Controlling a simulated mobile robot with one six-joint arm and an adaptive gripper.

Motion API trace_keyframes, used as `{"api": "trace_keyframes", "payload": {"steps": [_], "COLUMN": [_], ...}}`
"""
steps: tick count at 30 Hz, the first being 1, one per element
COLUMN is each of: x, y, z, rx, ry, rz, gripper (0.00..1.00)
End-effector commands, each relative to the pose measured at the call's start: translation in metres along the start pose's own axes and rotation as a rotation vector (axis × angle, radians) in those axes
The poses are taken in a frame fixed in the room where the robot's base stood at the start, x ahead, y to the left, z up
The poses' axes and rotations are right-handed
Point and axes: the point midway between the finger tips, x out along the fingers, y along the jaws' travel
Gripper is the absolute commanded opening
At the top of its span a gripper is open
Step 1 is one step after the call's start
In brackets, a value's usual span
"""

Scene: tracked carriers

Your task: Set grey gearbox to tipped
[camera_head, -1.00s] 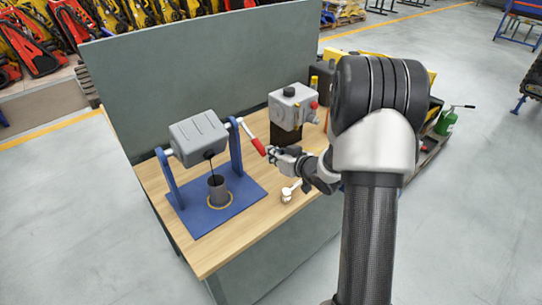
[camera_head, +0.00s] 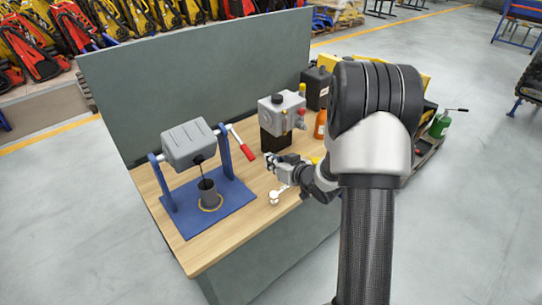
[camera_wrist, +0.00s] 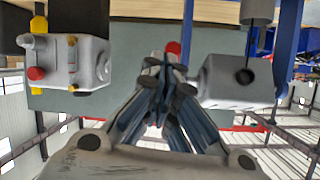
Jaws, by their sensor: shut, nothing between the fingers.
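The grey gearbox (camera_head: 189,143) hangs between two posts of a blue stand (camera_head: 235,196) and is tilted. A thin dark stream or line runs from its hole down to a grey cup (camera_head: 208,192) on the base. A crank with a red grip (camera_head: 243,146) sticks out at its right. My gripper (camera_head: 271,160) is shut and empty, to the right of the red grip and apart from it. In the wrist view the shut fingers (camera_wrist: 166,68) show with the red grip (camera_wrist: 173,47) beyond them and the gearbox (camera_wrist: 238,82) to their right.
A second grey box (camera_head: 283,112) with red and yellow knobs stands on a black block behind my gripper. A small white-handled item (camera_head: 276,196) lies on the wooden bench (camera_head: 210,250) below my gripper. An orange bottle (camera_head: 320,124) and a dark canister (camera_head: 316,88) stand further right.

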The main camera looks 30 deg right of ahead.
Motion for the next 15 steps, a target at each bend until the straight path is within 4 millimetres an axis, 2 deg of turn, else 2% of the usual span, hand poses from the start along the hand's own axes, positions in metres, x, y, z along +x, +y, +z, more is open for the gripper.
{"api": "trace_keyframes", "payload": {"steps": [1,6,10,15], "x": [-0.004,-0.017,-0.023,-0.027], "y": [0.001,0.006,0.008,0.008], "z": [0.015,0.044,0.058,0.065], "rx": [0.005,0.001,-0.001,-0.004], "ry": [-0.003,0.002,0.005,0.007], "rz": [-0.002,-0.002,-0.003,-0.004], "gripper": [0.0,0.0,0.0,0.0]}}
